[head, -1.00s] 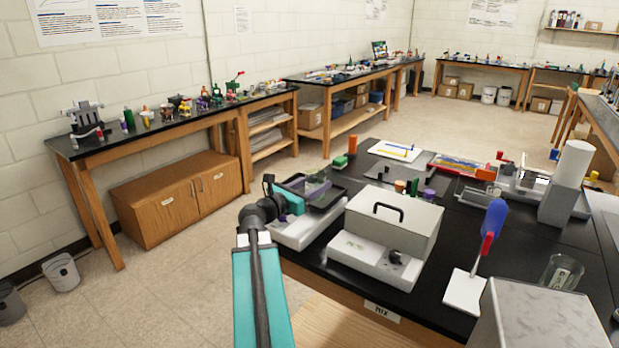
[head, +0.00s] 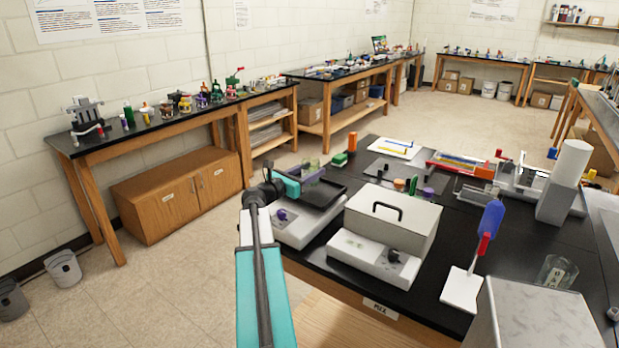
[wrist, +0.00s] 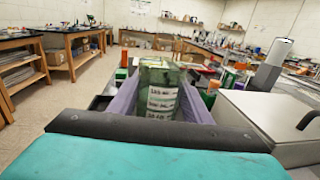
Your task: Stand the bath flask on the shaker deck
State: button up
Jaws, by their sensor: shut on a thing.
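My gripper (head: 311,174) is shut on a clear, greenish glass flask (wrist: 160,92) with white labels. In the wrist view, the purple fingers (wrist: 122,104) stand on both sides of the upright flask, and its lower part is hidden behind the dark gripper body. In the head view, the flask is small and partly hidden by the gripper. The shaker (head: 305,227) is a white unit with a purple knob and a dark, rimmed deck (head: 322,196). The gripper and flask appear above the deck's far left side; the exact gap cannot be told.
A pale lidded box (head: 392,222) with a black handle stands right of the shaker. A glass beaker (head: 557,272) and a blue-handled tool (head: 488,232) are farther right on the black bench.

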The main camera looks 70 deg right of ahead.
jog(key=shift+w+d+f, duration=0.1)
jog(key=shift+w+d, duration=0.3)
jog(key=shift+d, duration=0.35)
jog(key=shift+f+p, duration=0.65)
jog(key=shift+f, duration=1.1)
jog(key=shift+f, duration=0.1)
jog(key=o, duration=1.1)
jog(key=b+v, duration=0.2)
jog(key=v, duration=0.9)
jog(key=shift+w+a+b, duration=0.1)
jog(key=shift+a+b, duration=0.2)
jog(key=shift+a, duration=0.2)
